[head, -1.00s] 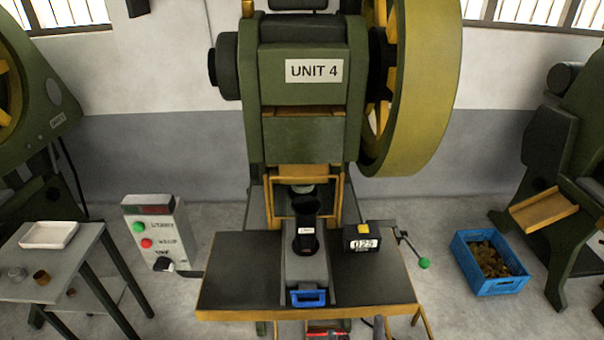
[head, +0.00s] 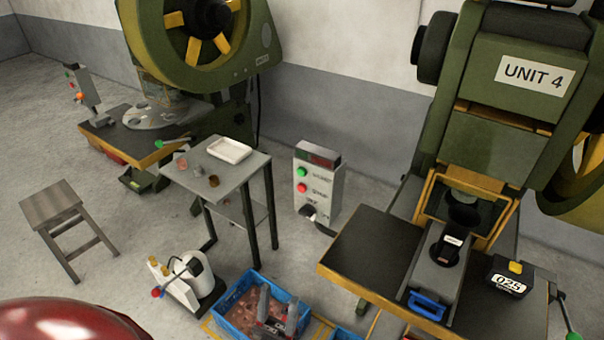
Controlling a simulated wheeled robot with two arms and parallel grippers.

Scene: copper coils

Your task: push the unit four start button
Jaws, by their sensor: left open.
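The UNIT 4 press (head: 505,125) stands at the right. Its control box (head: 328,180) stands left of the press table, with a green button (head: 302,172) above a red button (head: 301,188) and a dark knob (head: 308,212) below. The small labels beside the buttons are too blurred to read surely. My left gripper (head: 279,302) is at the bottom middle, open, its grey fingers apart with nothing seen between them. In the picture it overlaps a blue crate and is well below the control box, apart from the buttons. My right gripper is not in view.
A grey side table (head: 225,165) with a white tray (head: 229,150) stands left of the control box. The blue crate (head: 228,328) holds copper-coloured pieces. A white device (head: 190,280), a stool (head: 52,205) and another green press (head: 200,50) are at the left.

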